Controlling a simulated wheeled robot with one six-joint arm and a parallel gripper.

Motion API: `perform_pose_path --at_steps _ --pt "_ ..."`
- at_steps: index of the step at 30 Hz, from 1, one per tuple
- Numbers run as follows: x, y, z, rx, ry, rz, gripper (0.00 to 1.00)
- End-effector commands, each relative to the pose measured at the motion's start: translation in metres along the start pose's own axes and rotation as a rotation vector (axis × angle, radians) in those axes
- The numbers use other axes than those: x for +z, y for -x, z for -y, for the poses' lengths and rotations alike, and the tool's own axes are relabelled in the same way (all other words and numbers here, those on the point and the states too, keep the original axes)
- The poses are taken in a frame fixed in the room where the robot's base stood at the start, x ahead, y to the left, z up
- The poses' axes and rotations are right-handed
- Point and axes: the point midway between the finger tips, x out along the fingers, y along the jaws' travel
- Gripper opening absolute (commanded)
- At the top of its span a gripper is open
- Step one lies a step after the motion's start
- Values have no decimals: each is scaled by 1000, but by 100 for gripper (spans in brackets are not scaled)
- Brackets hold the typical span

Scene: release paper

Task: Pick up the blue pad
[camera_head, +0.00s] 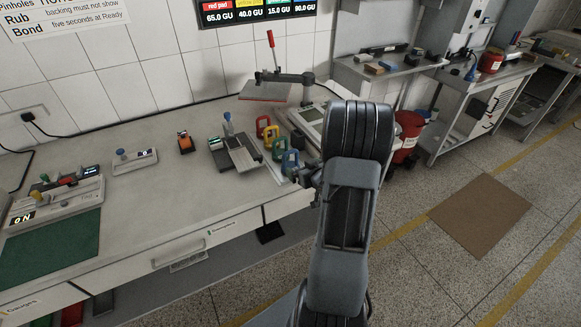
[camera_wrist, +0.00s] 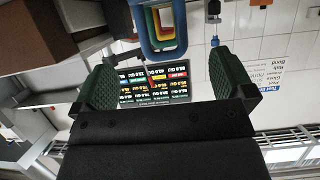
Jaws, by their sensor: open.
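The blue pad (camera_head: 290,163) is a ring-shaped blue handle, the nearest in a row of coloured ones on the bench. Behind it stand the green (camera_head: 279,149), yellow (camera_head: 270,135) and red (camera_head: 262,125) pads. In the wrist view, which is upside down, the blue pad (camera_wrist: 150,50) is at the top centre, with the others seen through its opening. My gripper (camera_wrist: 163,75) is open and empty, its two dark green fingers spread to either side of the blue pad's line and apart from it. In the head view my arm mostly hides the gripper.
A hinged tool with a red lever (camera_head: 271,42) stands behind the pads, and a white scale (camera_head: 311,113) sits to their right. A grey slide device (camera_head: 240,153) is to their left. A red bin (camera_head: 408,130) is beyond my arm.

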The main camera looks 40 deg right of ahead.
Motion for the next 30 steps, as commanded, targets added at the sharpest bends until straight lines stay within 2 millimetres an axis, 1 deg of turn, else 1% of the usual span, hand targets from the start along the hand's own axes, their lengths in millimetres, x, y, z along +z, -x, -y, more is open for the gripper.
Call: perform_pose_path --at_steps 1,6,9,14,16,24,27,30 --pt "-1 -10 1 -4 1 1 100" --pt "0 -34 1 -1 1 3 100" --pt "-1 -42 1 0 2 2 100" --pt "-1 -49 1 0 2 1 100" --pt "-2 -55 1 0 1 2 100" --pt "-3 -90 2 0 2 3 100" --pt "-2 -97 2 0 2 2 100" --pt "-3 -100 2 1 2 1 100"
